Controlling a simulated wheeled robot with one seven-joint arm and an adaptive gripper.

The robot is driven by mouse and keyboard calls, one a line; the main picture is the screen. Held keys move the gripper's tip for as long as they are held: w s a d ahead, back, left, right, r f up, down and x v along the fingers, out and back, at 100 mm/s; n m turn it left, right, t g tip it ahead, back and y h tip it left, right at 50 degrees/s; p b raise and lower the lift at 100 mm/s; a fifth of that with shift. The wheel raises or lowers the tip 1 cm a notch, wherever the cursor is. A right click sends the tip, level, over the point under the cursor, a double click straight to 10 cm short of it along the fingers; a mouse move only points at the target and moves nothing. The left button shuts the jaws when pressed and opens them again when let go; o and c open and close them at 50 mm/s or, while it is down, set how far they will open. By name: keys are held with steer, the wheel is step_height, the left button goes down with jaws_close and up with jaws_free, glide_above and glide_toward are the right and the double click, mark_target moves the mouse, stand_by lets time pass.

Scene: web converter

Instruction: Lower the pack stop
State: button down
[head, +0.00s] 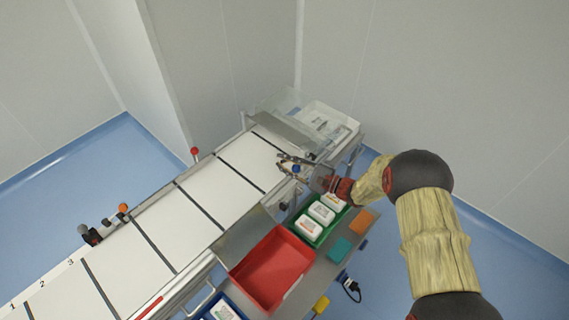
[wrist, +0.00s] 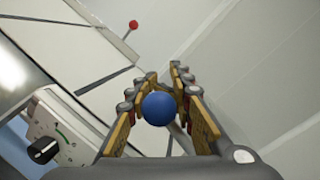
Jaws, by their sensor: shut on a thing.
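My gripper (head: 284,164) is at the near side of the white conveyor, close to its far end. Its fingers are shut on a blue ball knob (head: 296,169). In the wrist view the blue ball knob (wrist: 159,108) sits between the two rows of finger pads of my gripper (wrist: 173,95). What the knob is fixed to is mostly hidden behind the ball and fingers. I cannot clearly make out the pack stop itself or its height.
A red ball knob (head: 194,151) on a rod stands at the conveyor's far side. A red tray (head: 272,268), a green tray (head: 306,237) with white packs and a clear bin (head: 345,122) lie around the conveyor (head: 215,192). A black dial (wrist: 42,150) shows at lower left.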

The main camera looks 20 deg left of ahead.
steer(key=shift+f, duration=0.15)
steer(key=shift+w+d+r+m+t+y+p, duration=0.25)
steer(key=shift+w+d+r+m+t+p, duration=0.4)
steer(key=shift+w+r+m, duration=1.55)
steer(key=shift+w+d+r+m+t+y+p, duration=0.2)
steer(key=shift+w+d+r+m+t+p, duration=0.4)
steer(key=shift+m, duration=3.15)
steer(key=shift+w+d+r+m+t+y+p, duration=0.25)
steer(key=shift+w+d+r+m+t+p, duration=0.45)
steer(key=shift+w+r+m, duration=1.55)
steer(key=shift+s+f+m, duration=0.25)
steer(key=shift+f+m, duration=0.15)
steer(key=shift+f, duration=0.15)
steer(key=shift+s+f+m, duration=0.2)
steer(key=shift+f+m, duration=0.2)
steer(key=shift+f, duration=0.15)
steer(key=c, duration=1.9)
jaws_free()
steer(key=shift+d, duration=0.1)
steer(key=shift+o, duration=1.4)
steer(key=shift+w+r, duration=0.1)
steer(key=shift+r, duration=0.15)
